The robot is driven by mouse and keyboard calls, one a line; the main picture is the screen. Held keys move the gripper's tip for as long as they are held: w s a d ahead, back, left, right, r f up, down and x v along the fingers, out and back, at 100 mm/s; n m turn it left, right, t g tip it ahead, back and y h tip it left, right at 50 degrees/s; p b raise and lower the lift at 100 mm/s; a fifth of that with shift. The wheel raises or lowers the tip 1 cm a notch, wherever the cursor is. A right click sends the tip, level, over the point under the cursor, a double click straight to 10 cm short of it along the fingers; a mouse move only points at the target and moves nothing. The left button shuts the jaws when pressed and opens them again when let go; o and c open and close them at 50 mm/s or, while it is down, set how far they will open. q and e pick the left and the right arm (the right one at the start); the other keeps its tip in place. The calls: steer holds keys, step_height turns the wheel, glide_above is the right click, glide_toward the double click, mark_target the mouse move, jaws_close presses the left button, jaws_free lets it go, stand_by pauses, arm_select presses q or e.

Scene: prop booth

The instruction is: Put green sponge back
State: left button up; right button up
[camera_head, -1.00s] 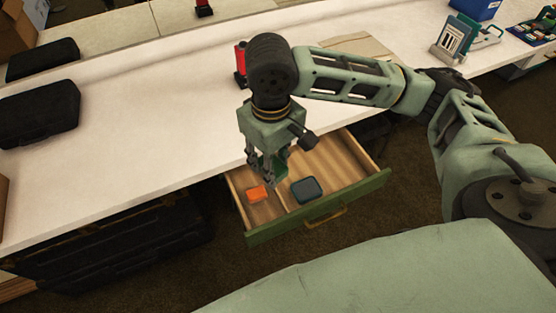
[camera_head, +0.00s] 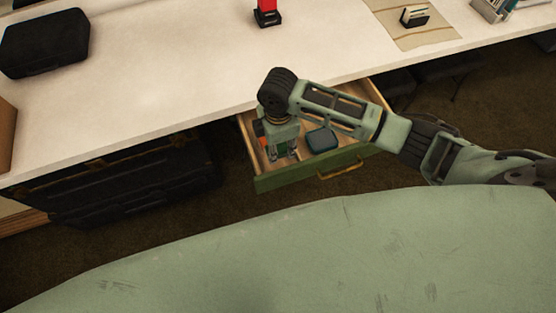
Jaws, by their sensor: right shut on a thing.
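My right gripper (camera_head: 281,155) points down into the open green-fronted drawer (camera_head: 300,178), at its left part. It is shut on the green sponge (camera_head: 281,149), of which only a small part shows between the fingers. Whether the sponge touches the drawer floor I cannot tell. A dark teal rounded case (camera_head: 321,140) lies in the drawer just right of the gripper. An orange item (camera_head: 262,142) lies left of the gripper, mostly hidden behind it. My left gripper is out of view.
The white counter (camera_head: 170,80) runs above and behind the drawer. On it are a black case (camera_head: 45,42), a red item on a black base (camera_head: 267,12) and a beige mat (camera_head: 415,22) with a card holder. Black cases (camera_head: 120,190) stand under the counter, left of the drawer.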

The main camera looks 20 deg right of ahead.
mark_target(278, 164)
step_height(278, 164, down, 7)
steer(key=shift+f, duration=0.2)
steer(key=shift+f, duration=0.15)
steer(key=o, duration=0.8)
step_height(278, 164, up, 12)
steer(key=shift+r, duration=0.2)
